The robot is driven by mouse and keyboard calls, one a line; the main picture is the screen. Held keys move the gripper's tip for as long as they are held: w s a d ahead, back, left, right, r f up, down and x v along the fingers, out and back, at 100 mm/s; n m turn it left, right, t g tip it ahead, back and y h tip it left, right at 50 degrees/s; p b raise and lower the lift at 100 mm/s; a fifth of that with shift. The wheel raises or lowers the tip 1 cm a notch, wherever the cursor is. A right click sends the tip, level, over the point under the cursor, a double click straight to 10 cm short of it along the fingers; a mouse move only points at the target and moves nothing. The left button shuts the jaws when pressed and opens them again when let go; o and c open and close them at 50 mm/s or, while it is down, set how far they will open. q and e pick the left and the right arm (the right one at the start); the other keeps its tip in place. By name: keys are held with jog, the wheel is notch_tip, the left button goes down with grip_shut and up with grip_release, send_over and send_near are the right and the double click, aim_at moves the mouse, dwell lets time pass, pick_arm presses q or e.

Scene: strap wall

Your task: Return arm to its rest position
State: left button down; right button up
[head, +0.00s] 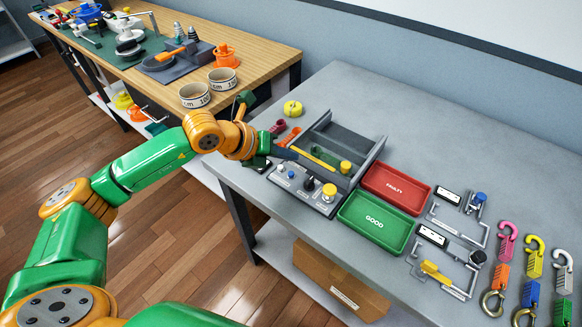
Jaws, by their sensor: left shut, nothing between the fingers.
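My left arm, green and orange, comes in from the lower left and reaches across to the left edge of the grey table (450,130). My left gripper (297,156) is dark and small in the head view. It is shut and empty, at the left side of the grey test rig (368,160), above its control panel. I cannot tell whether it touches the rig. My right gripper is not in view.
A red FAULTY tray (397,204) and a green GOOD tray (355,238) lie right of the rig. Several straps with hooks (533,262) lie far right. A wooden bench (250,45) with tape rolls (194,95) stands behind my arm. The back of the grey table is clear.

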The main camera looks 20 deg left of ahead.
pick_arm(q)
jog(key=shift+r+p, duration=0.3)
jog(key=shift+r, duration=0.55)
